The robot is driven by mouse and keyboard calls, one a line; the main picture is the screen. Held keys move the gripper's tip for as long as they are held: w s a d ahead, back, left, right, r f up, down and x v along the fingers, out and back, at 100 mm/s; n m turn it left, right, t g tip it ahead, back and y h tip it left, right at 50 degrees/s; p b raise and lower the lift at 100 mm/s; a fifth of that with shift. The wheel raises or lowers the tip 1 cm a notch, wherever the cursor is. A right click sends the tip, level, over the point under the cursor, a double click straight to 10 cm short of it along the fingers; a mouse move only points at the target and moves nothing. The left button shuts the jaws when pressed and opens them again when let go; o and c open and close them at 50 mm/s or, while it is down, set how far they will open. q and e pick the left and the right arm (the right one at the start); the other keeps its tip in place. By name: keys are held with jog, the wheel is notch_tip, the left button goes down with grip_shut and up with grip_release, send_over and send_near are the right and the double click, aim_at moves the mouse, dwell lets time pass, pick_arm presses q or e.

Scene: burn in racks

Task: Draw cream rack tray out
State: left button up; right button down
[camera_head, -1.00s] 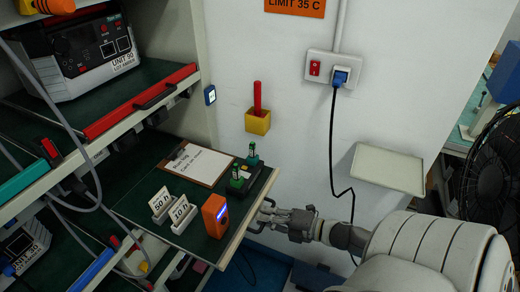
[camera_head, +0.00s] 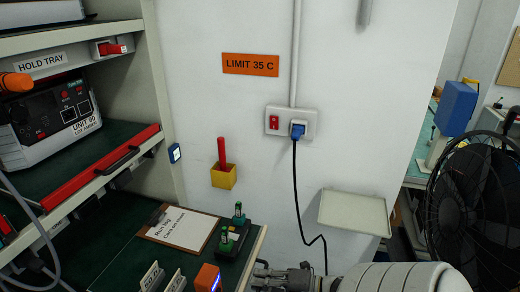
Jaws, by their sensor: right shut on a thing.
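The cream rack tray (camera_head: 252,257) has a cream front edge and a dark green mat, and it juts out from the rack at the bottom of the head view. On it are a clipboard (camera_head: 180,229), a dark holder with green-topped items (camera_head: 232,238), small white label stands (camera_head: 160,277) and an orange device (camera_head: 207,278). My right gripper (camera_head: 258,275) is at the tray's front edge, shut on it; the exact contact is partly cut off by the frame's lower border. My left gripper is not in view.
Above is a shelf with a red front bar (camera_head: 105,167) and a unit (camera_head: 43,130). The wall has a yellow cup (camera_head: 223,179), a socket with a hanging cable (camera_head: 296,185) and a small cream wall shelf (camera_head: 354,212). A black fan (camera_head: 475,200) stands at right.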

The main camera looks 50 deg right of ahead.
jog(key=c, duration=1.5)
grip_release()
jog(key=shift+s+d+f, duration=0.1)
jog(key=shift+s, duration=0.2)
jog(key=shift+c, duration=0.2)
jog(key=v, duration=1.2)
